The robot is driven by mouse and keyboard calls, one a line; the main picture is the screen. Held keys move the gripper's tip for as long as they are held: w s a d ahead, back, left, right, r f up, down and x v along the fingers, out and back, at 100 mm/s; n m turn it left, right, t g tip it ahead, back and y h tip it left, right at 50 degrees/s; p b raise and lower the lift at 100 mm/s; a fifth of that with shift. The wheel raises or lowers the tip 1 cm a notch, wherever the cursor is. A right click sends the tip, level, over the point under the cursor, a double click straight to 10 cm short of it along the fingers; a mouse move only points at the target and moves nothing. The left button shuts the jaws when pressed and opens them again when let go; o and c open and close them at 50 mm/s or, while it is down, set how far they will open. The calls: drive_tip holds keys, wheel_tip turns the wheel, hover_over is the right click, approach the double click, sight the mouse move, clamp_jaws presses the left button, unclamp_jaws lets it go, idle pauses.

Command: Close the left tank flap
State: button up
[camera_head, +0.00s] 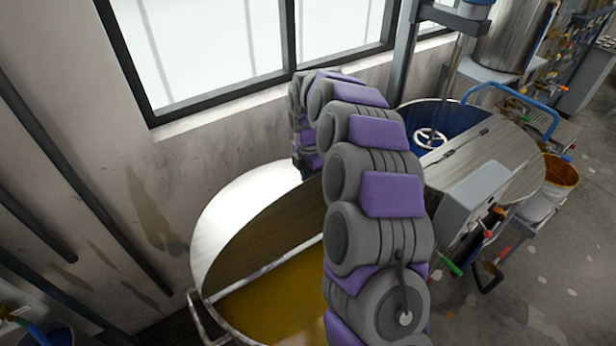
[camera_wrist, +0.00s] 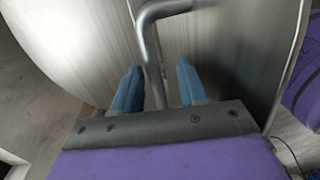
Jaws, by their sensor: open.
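The left tank stands below the window in the head view, with yellow-brown liquid (camera_head: 275,300) showing inside. Its flap (camera_head: 255,235) stands raised, a curved-edged metal sheet, with a pale metal surface behind it. My arm crosses in front of the tank and hides part of it; its far end reaches down behind the flap. In the wrist view, my gripper (camera_wrist: 157,85) is open, its two blue fingers spread on either side of a bent metal handle (camera_wrist: 152,45). Brushed metal (camera_wrist: 95,45) fills the background. Whether a finger touches the handle I cannot tell.
To the right stands another tank with blue inside (camera_head: 450,117), a valve wheel and a partly covering metal lid (camera_head: 495,160). A grey box (camera_head: 478,200) and an orange-rimmed bucket (camera_head: 560,175) are near it. The wall and window stand close behind. Floor is clear at lower right.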

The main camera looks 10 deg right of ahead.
drive_tip(key=a, duration=0.3)
drive_tip(key=shift+a, duration=0.35)
drive_tip(key=c, duration=0.3)
drive_tip(key=shift+a, duration=0.2)
drive_tip(key=shift+c, duration=1.1)
drive_tip(key=shift+d, duration=0.45)
clamp_jaws()
drive_tip(key=shift+d, duration=0.85)
drive_tip(key=shift+a, duration=0.15)
